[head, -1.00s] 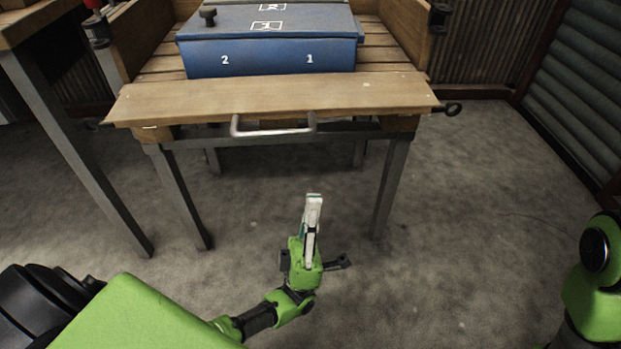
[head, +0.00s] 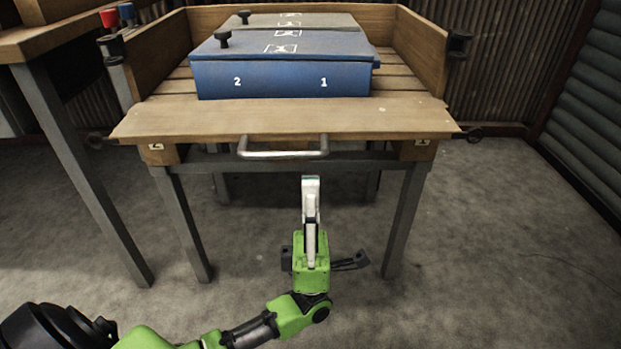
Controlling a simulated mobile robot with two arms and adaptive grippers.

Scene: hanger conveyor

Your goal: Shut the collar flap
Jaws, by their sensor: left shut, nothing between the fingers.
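The wooden collar flap (head: 290,119) is folded down at the front of the pallet collar and lies about flat, so the front is open. A metal bar handle (head: 283,154) is fixed at its front edge. My left gripper (head: 311,181) is shut and empty. It points toward the table, with its tips just below the handle's right end in the picture and apart from it. My right gripper is out of view.
A blue box (head: 280,80) marked 2 and 1 stands inside the collar, with a grey lidded box (head: 345,21) behind it. Wooden collar walls (head: 422,50) stand upright at the sides and back. A wooden table (head: 22,46) is at left. The floor at right is clear.

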